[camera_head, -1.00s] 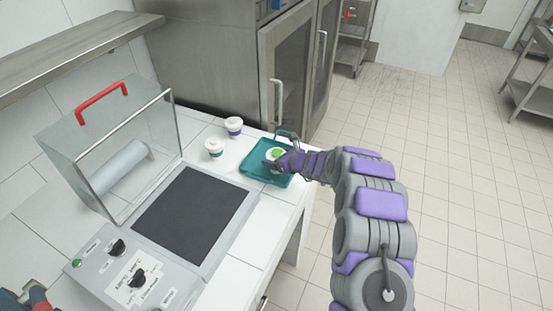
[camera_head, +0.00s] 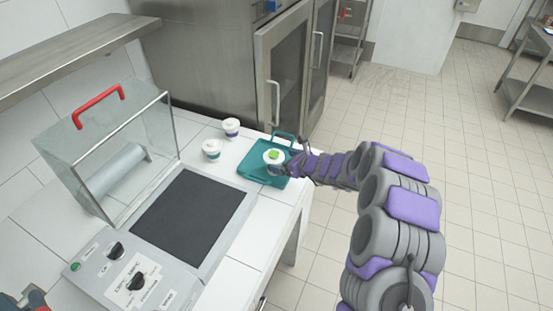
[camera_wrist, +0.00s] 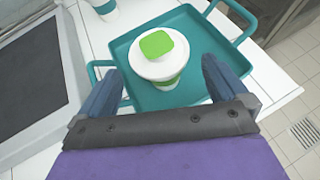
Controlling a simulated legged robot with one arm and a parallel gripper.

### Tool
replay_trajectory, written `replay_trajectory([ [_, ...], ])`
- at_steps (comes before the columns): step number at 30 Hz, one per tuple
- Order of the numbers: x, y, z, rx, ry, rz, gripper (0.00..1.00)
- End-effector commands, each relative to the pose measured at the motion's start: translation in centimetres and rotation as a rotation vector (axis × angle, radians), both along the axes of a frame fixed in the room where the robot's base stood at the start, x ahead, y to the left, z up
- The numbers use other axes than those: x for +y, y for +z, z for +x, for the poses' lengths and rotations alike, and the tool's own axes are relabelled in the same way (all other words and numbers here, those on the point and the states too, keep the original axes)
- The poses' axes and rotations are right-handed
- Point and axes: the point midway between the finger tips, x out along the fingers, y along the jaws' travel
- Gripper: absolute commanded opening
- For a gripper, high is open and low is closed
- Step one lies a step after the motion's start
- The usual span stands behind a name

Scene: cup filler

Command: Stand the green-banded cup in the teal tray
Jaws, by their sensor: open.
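The green-banded cup (camera_wrist: 160,68) stands upright in the teal tray (camera_wrist: 130,45), with a white lid and a green square on top. In the head view the cup (camera_head: 273,160) is inside the tray (camera_head: 250,170), left of my gripper (camera_head: 290,164). My gripper (camera_wrist: 163,90) is open in the wrist view, with one finger on each side at the near side of the cup. The fingers appear apart from the cup. The cup's base is partly hidden by its own body and lid.
Two other white cups stand left of the tray, one with a teal band (camera_head: 211,150) and one with a purple band (camera_head: 231,128). A machine with a dark plate (camera_head: 193,217) and a raised clear cover (camera_head: 120,150) fills the counter's left. The tray has raised handles.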

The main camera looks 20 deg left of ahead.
Motion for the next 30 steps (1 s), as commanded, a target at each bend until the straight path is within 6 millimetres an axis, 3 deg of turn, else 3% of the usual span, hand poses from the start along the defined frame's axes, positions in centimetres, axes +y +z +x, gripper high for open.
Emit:
replay_trajectory([
  [9, -3.8, 2.5, -1.8, -0.001, -0.002, 0.0, 1.0],
  [23, -4.4, 3.1, -2.5, -0.009, 0.013, -0.003, 1.0],
  [26, -4.0, 5.1, -3.5, -0.056, 0.072, -0.006, 1.0],
  [30, -3.3, 10.6, -7.1, -0.202, 0.252, -0.03, 1.0],
])
